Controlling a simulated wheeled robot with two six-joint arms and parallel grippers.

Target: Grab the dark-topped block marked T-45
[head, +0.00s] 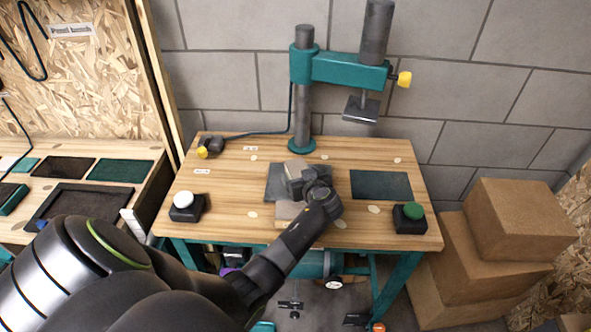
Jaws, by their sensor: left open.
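I cannot read a T-45 mark on anything in the head view. A dark-topped block with teal sides (12,199) is cut off by the left edge, on the side bench; I cannot tell whether it is the T-45 block. My left gripper (297,178) is open over the middle of the wooden table, above a dark grey plate (274,186). A pale grey-beige piece (288,211) shows beside and partly behind the gripper; its top and any mark are hidden by the gripper and wrist. My right gripper is not in view.
A teal press stand (303,95) rises at the table's back. A white-button box (186,207) and a green-button box (409,217) stand at the front corners. A dark mat (381,185) lies bare at right. Cardboard boxes (520,220) are stacked beyond the table's right edge.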

